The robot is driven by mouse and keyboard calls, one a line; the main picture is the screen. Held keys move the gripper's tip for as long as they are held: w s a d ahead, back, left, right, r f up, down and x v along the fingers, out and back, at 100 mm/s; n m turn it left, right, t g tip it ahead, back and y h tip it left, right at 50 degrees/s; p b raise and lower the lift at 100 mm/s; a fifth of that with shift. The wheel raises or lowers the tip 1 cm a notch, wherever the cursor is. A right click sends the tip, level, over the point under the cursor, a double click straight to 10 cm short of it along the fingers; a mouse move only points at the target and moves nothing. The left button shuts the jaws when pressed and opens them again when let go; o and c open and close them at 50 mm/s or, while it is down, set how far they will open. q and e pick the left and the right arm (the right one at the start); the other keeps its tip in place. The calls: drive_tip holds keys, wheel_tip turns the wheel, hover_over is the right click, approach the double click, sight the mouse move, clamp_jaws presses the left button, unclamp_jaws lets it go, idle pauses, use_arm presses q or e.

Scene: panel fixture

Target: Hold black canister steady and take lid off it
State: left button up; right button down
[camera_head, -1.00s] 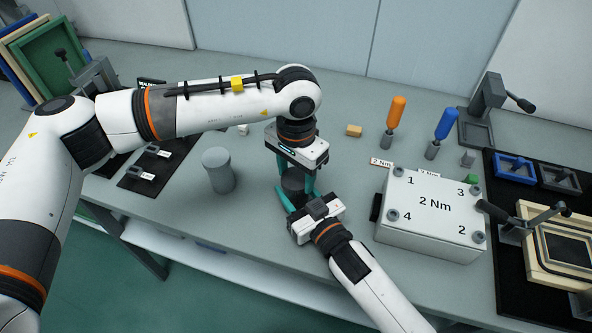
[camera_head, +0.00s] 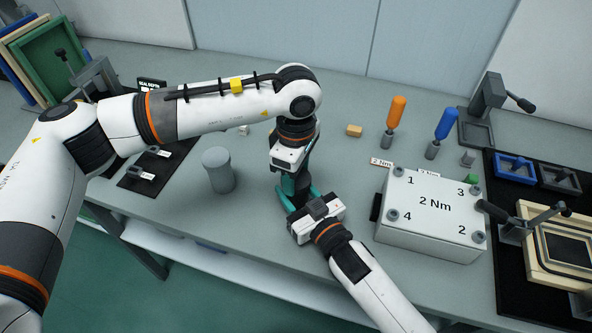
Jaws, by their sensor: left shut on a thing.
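The black canister (camera_head: 297,199) stands on the grey bench at the middle, mostly hidden by my grippers. My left gripper (camera_head: 296,180) points down from above and is shut on the dark lid (camera_head: 288,184) at the canister's top; one teal finger shows on the right side. My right gripper (camera_head: 299,196) comes in from the lower right. Its teal fingers lie on either side of the canister's body and appear shut on it. The lid seems to be on the canister, though the seam between them is hidden.
A grey cylinder (camera_head: 218,171) stands to the left of the canister. A white box marked 2 Nm (camera_head: 430,220) sits to the right. Orange (camera_head: 396,112) and blue (camera_head: 444,125) screwdrivers stand behind it. A small tan block (camera_head: 354,131) lies behind the canister.

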use_arm(q)
drive_tip(key=n, duration=0.9)
drive_tip(key=shift+n, duration=0.3)
drive_tip(key=n, duration=1.1)
drive_tip(key=shift+n, duration=0.4)
drive_tip(key=n, duration=0.4)
drive_tip(key=shift+r, duration=0.1)
drive_tip(key=n, duration=0.7)
drive_tip(key=shift+n, duration=0.3)
drive_tip(key=shift+r, duration=0.25)
drive_tip(key=shift+r, duration=0.9)
